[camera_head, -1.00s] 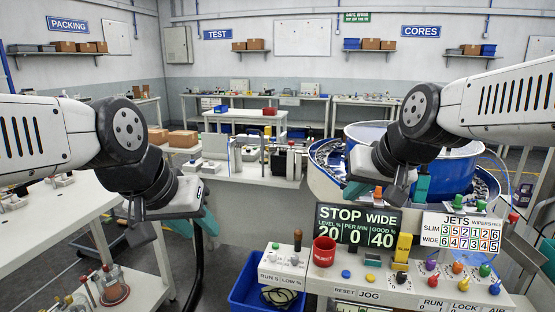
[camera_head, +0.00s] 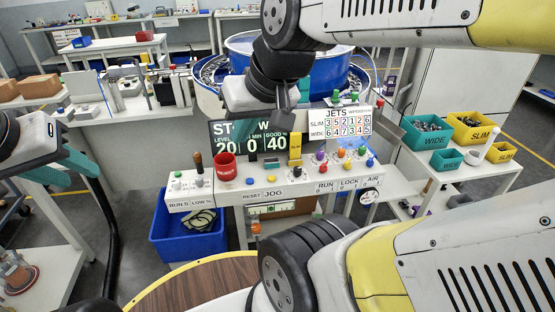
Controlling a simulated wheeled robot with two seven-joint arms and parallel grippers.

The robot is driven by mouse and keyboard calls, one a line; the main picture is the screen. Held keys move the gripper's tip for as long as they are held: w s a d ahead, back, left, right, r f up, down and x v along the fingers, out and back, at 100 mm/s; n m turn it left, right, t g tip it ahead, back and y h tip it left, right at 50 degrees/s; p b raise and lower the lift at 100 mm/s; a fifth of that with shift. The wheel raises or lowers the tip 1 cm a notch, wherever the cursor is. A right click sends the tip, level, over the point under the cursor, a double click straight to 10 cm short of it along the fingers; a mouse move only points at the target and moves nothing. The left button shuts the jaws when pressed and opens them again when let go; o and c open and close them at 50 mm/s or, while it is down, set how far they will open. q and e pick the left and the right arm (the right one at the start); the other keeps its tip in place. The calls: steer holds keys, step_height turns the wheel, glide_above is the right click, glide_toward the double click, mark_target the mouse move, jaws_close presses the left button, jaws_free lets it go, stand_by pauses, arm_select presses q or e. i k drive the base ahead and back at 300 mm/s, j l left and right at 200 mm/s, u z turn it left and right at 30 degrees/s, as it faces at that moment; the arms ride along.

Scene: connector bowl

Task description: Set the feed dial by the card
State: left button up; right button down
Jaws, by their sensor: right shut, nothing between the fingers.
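The card headed JETS (camera_head: 340,122) stands at the back right of the console, with SLIM and WIDE rows of coloured numbers. The console (camera_head: 235,192) carries several coloured knobs, including a purple one (camera_head: 320,155) and a blue one (camera_head: 370,162); I cannot tell which is the feed dial. The dark display (camera_head: 226,128) shows 20, 0 and 40, its top line partly covered by my right gripper. My right gripper (camera_head: 287,122) is shut and empty, above the console before the display.
A blue bin (camera_head: 185,225) is below left. The blue feeder bowl (camera_head: 240,45) is behind. Teal and yellow bins (camera_head: 470,130) stand right. A round wooden top (camera_head: 190,285) is in front.

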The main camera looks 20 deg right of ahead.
mark_target(297, 171)
steer(key=k+l+z, duration=0.1)
steer(key=z, duration=0.4)
steer(key=l+z, duration=0.2)
steer(key=z, duration=0.3)
